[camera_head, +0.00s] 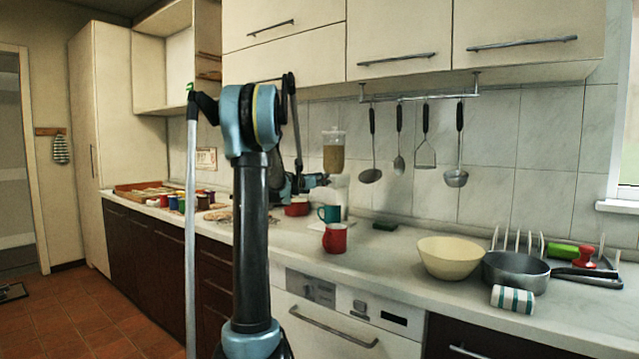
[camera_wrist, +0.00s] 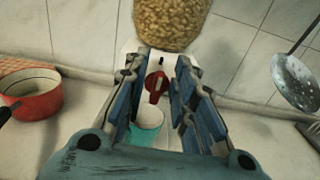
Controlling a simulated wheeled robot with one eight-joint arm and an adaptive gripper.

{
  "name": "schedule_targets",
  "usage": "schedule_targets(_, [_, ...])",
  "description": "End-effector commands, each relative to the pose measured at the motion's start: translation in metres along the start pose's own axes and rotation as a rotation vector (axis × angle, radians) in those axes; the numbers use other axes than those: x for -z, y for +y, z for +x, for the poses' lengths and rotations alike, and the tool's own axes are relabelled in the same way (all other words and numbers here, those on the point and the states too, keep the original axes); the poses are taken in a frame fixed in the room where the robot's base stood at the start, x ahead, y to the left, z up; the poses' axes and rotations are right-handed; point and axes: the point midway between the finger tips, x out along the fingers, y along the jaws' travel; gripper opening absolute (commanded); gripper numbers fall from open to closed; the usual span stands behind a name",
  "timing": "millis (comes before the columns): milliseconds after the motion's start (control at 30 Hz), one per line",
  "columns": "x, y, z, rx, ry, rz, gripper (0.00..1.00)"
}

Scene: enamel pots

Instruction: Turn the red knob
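The red knob (camera_wrist: 155,86) shows in the wrist view, on a pale stand below a clear container of tan grains (camera_wrist: 170,22). My gripper (camera_wrist: 163,60) is open, with one finger on each side of the knob in the picture and nothing held. I cannot tell whether a finger touches the knob. A teal mug (camera_wrist: 146,126) is below the knob, partly hidden by my fingers. In the head view, the grain container (camera_head: 333,152) is at the wall, with my gripper (camera_head: 318,181) just below left of it. The knob cannot be made out there.
A red pot (camera_wrist: 32,95) stands left of my gripper. In the head view, a red mug (camera_head: 335,238) stands in front of the teal mug (camera_head: 329,213). A cream bowl (camera_head: 449,258) and a grey pan (camera_head: 515,271) are farther right.

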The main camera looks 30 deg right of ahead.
Motion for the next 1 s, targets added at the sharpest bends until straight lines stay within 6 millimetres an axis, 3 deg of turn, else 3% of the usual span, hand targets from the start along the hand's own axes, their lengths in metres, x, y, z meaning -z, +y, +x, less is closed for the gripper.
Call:
schedule_targets(367, [0.000,-0.001,0.000,-0.003,0.000,0.100,0.00])
schedule_targets(1000, [0.004,-0.009,-0.001,-0.004,0.002,0.669,0.00])
